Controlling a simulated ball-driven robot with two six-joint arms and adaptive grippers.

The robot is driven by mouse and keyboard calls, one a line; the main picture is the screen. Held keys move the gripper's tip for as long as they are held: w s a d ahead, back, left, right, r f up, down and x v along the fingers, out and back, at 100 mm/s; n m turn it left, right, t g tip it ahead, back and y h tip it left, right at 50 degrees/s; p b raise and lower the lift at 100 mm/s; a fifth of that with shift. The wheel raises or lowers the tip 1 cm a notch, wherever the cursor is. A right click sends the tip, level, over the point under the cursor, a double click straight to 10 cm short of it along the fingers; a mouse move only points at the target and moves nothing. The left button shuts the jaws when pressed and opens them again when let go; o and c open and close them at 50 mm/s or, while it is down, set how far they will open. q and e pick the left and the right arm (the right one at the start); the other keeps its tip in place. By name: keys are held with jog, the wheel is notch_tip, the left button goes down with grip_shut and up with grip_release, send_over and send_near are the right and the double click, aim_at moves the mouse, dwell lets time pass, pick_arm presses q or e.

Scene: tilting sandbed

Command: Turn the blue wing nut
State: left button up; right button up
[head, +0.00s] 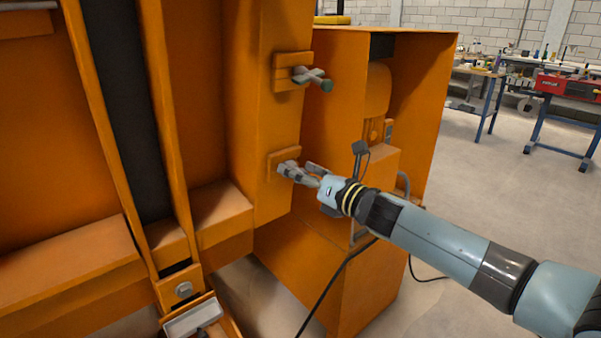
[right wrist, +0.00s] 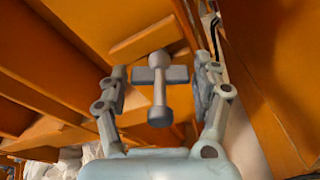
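A wing nut (head: 287,167) with dull grey-blue wings sits on an orange block on the tall orange frame, in the middle of the head view. In the right wrist view the wing nut (right wrist: 177,74) shows crosswise on a pale threaded stud (right wrist: 159,94) with a darker round end. My right gripper (head: 304,174) is at this nut. In the right wrist view its fingers (right wrist: 160,80) are open, one on each side of the wings, with a visible gap on both sides. My left gripper is not in view.
A second wing nut (head: 303,75) on a stud with a green end sticks out above. An orange cabinet (head: 420,115) stands behind my right gripper, with a black cable below. Workbenches (head: 570,88) stand far right; the floor at right is clear.

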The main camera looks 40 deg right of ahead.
jog(key=c, duration=0.8)
